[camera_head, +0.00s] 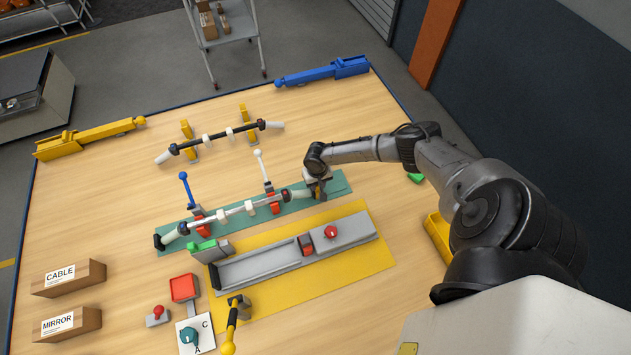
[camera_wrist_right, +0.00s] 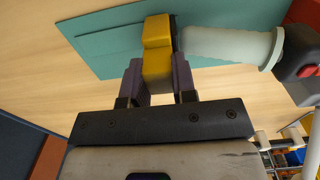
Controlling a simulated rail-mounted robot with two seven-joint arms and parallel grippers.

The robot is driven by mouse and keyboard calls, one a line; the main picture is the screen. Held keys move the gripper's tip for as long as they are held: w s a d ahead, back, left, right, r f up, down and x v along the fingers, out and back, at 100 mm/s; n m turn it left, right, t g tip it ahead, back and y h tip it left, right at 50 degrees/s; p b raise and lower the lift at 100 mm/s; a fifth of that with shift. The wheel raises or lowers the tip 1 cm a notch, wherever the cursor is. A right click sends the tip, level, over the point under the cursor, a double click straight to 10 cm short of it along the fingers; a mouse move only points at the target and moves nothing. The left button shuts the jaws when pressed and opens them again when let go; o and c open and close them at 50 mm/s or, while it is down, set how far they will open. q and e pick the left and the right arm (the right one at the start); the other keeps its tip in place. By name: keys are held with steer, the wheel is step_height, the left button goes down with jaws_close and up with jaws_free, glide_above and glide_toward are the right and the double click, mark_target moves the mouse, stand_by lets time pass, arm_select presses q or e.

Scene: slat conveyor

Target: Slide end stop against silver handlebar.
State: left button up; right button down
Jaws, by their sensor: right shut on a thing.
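The silver handlebar (camera_head: 237,210) lies across clamps on a teal strip, with pale grips at its ends. My right gripper (camera_head: 319,188) is at its right end. In the right wrist view, my right gripper (camera_wrist_right: 160,85) is shut on the yellow end stop (camera_wrist_right: 156,58), one finger on each side. The end stop's dark face is right beside the end of the pale grip (camera_wrist_right: 225,45); I cannot tell whether they touch. The gripper mostly hides the end stop in the head view. My left gripper is not in view.
The teal strip (camera_head: 337,184) continues right of the gripper. A white-knobbed lever (camera_head: 260,161) and a blue-knobbed lever (camera_head: 185,182) stand along the bar. A grey channel (camera_head: 260,267) on a yellow mat lies in front. A dark handlebar (camera_head: 218,136) lies behind.

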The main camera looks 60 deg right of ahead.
steer(key=shift+w+a, duration=0.2)
steer(key=c, duration=0.9)
jaws_free()
steer(key=shift+w+a, duration=0.1)
steer(key=shift+r, duration=0.15)
steer(key=shift+r, duration=0.35)
step_height(320, 180, up, 13)
steer(key=shift+f+p, duration=0.1)
steer(key=shift+p, duration=0.5)
